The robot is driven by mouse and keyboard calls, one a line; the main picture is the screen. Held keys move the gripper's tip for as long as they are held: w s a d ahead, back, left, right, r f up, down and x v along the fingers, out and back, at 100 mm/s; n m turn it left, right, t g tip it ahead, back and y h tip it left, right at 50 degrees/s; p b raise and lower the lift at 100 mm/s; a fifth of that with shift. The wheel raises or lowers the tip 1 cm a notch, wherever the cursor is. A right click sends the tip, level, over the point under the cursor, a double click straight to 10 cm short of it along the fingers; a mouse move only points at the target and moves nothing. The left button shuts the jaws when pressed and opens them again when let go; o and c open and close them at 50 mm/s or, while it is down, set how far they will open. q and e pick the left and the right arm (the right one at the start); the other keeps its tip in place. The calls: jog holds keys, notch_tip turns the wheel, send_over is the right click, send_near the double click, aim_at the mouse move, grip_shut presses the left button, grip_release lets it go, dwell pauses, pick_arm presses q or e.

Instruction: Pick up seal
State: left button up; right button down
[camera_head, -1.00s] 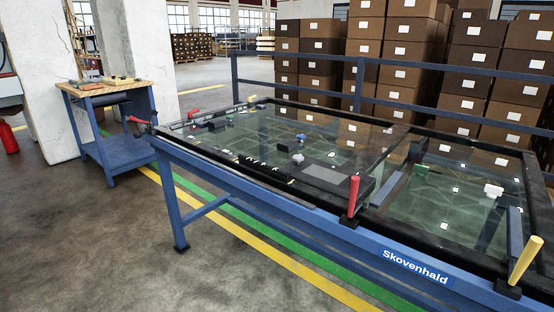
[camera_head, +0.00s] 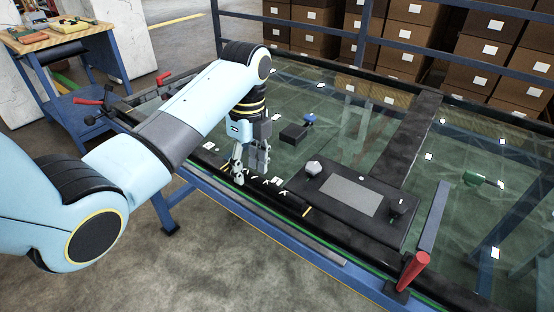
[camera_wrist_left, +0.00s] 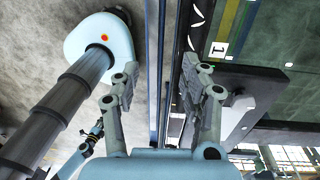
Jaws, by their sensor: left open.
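My left gripper (camera_head: 250,168) is open, fingers down, over the near edge of the glass-topped trolley (camera_head: 325,262). A dark strip with white marks (camera_head: 268,183) lies along that edge, beside and partly behind the fingers. I cannot tell for sure which part is the seal. In the left wrist view the two fingers of my left gripper (camera_wrist_left: 161,92) stand apart with nothing held between them. A blue rail and dark edge run behind the gap there. Whether the fingertips touch anything is unclear. My right gripper is not in view.
A black panel with a grey pad (camera_head: 350,195) and a pale knob (camera_head: 313,168) lies right of the gripper. A black box (camera_head: 293,133) and blue piece (camera_head: 309,118) lie behind. A red clamp handle (camera_head: 413,270) rises at the front edge. A wooden bench (camera_head: 50,38) stands left.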

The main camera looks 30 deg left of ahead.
aim_at(258, 176)
pick_arm(q)
jog(key=shift+t, duration=0.5)
jog(key=w+r, duration=0.2)
jog(key=w, duration=0.1)
jog(key=shift+w+r, duration=0.25)
jog(key=shift+r, duration=0.05)
notch_tip(258, 176, down, 3)
jog(key=shift+w+a+r, duration=0.1)
jog(key=shift+a+r, duration=0.05)
jog(key=shift+f, duration=0.55)
jog(key=f, duration=0.4)
jog(key=shift+a+f, duration=0.2)
jog(key=shift+f, duration=0.1)
grip_shut()
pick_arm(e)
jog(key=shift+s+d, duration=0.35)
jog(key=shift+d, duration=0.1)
